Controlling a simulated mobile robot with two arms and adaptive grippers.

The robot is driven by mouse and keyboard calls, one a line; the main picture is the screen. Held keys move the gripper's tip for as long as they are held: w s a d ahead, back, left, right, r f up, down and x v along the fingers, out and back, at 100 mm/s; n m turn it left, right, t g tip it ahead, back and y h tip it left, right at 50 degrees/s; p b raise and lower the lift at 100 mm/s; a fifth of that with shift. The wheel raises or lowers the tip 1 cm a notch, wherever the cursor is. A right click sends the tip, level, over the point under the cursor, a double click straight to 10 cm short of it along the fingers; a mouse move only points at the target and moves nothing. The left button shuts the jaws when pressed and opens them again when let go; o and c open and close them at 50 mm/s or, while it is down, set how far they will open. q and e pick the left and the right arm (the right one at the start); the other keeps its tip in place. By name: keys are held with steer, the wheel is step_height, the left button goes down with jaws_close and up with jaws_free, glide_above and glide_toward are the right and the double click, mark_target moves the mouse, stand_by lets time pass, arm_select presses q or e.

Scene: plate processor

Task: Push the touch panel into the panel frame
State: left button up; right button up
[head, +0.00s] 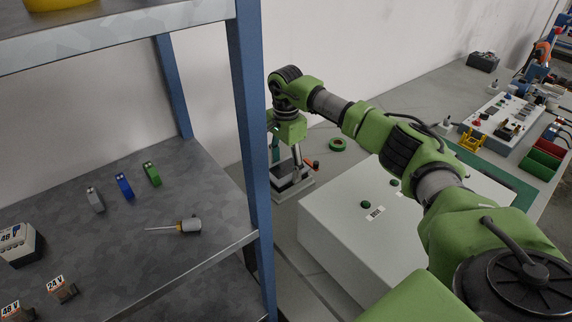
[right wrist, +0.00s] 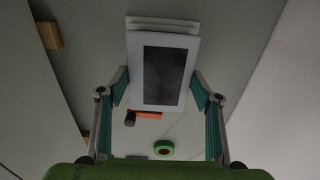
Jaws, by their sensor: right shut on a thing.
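The touch panel (right wrist: 163,78), a white slab with a dark screen, lies between the fingers of my right gripper (right wrist: 160,90) in the right wrist view. In the head view, my right gripper (head: 287,158) points down at the grey-white unit with a dark face (head: 293,187) behind the shelf post. The right gripper is shut on the touch panel. A second white edge shows beyond the panel's far end; I cannot tell whether it is the panel frame. The panel's underside is hidden. My left gripper is not in view.
A large white box (head: 335,225) with green buttons stands under my right arm. A green tape roll (head: 337,144) and an orange tool (head: 309,162) lie near the gripper. A shelf with a blue post (head: 251,130) is at left, holding a screwdriver (head: 188,226) and small modules.

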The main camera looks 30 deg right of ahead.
steer(key=shift+f+b, duration=0.45)
steer(key=shift+f, duration=0.4)
steer(key=o, duration=1.5)
step_height(320, 180, up, 12)
steer(key=shift+r, duration=0.1)
